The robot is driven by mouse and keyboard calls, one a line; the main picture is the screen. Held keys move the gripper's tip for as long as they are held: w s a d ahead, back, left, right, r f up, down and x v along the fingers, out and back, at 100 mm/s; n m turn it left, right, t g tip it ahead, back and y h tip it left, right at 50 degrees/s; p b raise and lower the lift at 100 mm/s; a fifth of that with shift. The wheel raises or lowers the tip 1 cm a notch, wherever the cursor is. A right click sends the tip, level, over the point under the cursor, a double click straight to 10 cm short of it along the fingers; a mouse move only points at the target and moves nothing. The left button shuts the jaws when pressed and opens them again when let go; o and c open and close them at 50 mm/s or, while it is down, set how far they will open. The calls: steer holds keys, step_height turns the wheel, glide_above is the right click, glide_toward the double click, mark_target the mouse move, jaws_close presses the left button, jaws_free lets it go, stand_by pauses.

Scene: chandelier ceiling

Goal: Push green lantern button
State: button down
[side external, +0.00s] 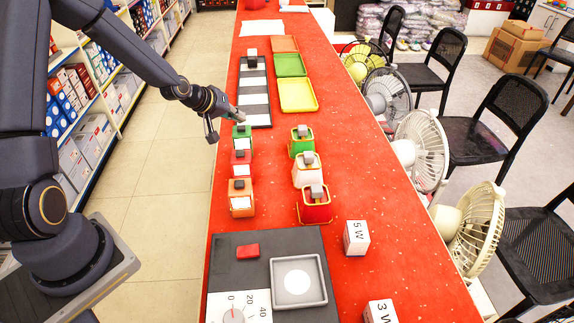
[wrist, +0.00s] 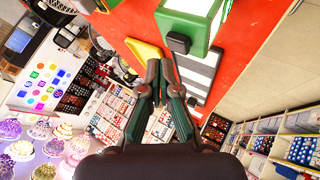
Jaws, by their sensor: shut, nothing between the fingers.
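A green lantern (side external: 242,140) with white panels stands at the far end of the left lantern row on the red table. It also shows close up at the top of the wrist view (wrist: 208,38), with a dark button (wrist: 179,44) on it. My gripper (side external: 239,118) is shut and empty, with its fingertips just above and beside this lantern's top. In the wrist view the closed fingertips (wrist: 163,66) are close to the dark button; I cannot tell whether they touch it. A second green lantern (side external: 300,143) with a grey top block stands to the right.
Red (side external: 241,170) and orange (side external: 241,207) lanterns stand nearer in the left row. White (side external: 307,178) and red (side external: 316,211) lanterns stand in the right row. Trays, including a yellow one (side external: 298,95), lie behind. Fans (side external: 423,150) line the table's right side.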

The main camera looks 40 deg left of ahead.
mark_target(240, 128)
steer(key=shift+r, duration=2.9)
steer(key=shift+d, duration=0.2)
steer(key=w+d+r+m+t, duration=0.1)
steer(key=d+r+m, duration=0.2)
steer(key=d+r, duration=0.45)
steer(key=s+d+r+m+y, duration=0.1)
steer(key=s+d+r+m, duration=0.3)
steer(key=s+r, duration=0.5)
steer(key=s+d+r, duration=0.1)
steer(key=s+r, duration=0.2)
steer(key=s, duration=0.9)
steer(key=s+a+f+m+g, duration=0.1)
steer(key=s+f+g, duration=0.3)
steer(key=s, duration=0.4)
steer(key=shift+s+f+g+h, duration=0.3)
steer(key=shift+s+f, duration=0.1)
steer(key=shift+f, duration=0.25)
steer(key=c, duration=1.9)
jaws_free()
